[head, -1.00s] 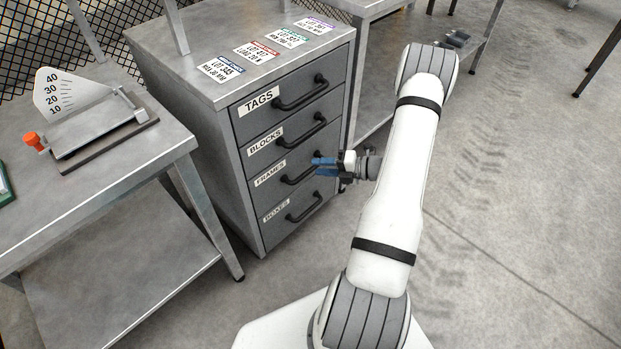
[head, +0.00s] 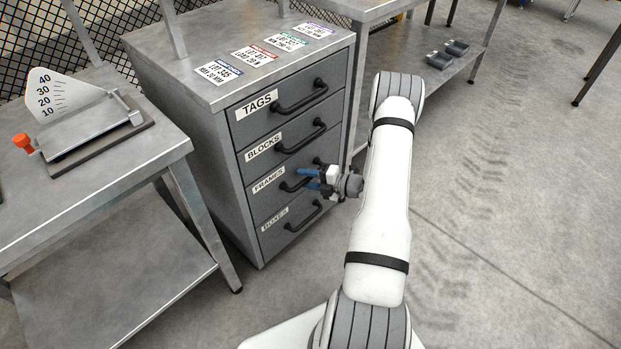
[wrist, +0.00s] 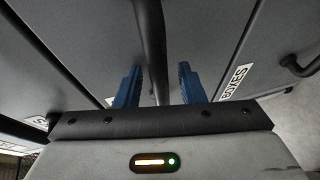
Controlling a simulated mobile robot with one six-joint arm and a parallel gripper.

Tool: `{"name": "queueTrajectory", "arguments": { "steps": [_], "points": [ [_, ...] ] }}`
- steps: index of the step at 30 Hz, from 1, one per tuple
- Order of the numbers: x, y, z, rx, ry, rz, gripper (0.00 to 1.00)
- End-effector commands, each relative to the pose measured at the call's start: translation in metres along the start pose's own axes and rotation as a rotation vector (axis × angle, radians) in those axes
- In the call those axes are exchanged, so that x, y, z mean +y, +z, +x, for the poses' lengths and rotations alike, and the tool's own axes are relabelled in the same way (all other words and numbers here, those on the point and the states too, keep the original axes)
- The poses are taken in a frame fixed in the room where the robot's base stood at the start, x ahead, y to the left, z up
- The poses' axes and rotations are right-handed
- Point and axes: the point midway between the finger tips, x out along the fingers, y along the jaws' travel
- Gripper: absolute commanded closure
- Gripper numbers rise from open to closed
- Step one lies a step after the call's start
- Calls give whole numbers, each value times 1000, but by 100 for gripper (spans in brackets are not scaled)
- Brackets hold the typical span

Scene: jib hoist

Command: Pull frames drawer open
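The frames drawer (head: 268,205) is the third one down in the grey cabinet and looks shut in the head view. Its dark bar handle (head: 288,187) is partly hidden by my gripper (head: 305,178). In the wrist view, the handle (wrist: 150,35) passes between the two blue fingers of my gripper (wrist: 159,75). Gaps show on both sides of the bar, so the fingers are open around it. The frames label (head: 268,180) shows in the head view.
The blocks drawer (head: 250,170) is above and the boxes drawer (head: 272,236) below; their handles are close to my gripper. A steel bench (head: 120,170) stands left of the cabinet. The floor (head: 480,230) at right is clear.

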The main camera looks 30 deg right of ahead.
Motion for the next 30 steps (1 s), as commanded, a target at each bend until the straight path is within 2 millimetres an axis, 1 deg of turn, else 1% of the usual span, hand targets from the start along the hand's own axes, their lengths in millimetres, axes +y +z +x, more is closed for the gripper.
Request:
{"name": "queueTrajectory", "arguments": {
  "steps": [4, 17, 26, 27, 28, 30],
  "points": [
    [0, 0, 0, 0, 0, -1, 65],
    [0, 0, 0, 2, 0, -1, 100],
    [1, 0, 0, 2, 0, -2, 100],
    [-1, 16, -14, -5, 1, -7, 100],
    [0, 9, -8, 0, 0, -4, 100],
    [0, 4, -4, -1, 0, -2, 100]
  ]
}}
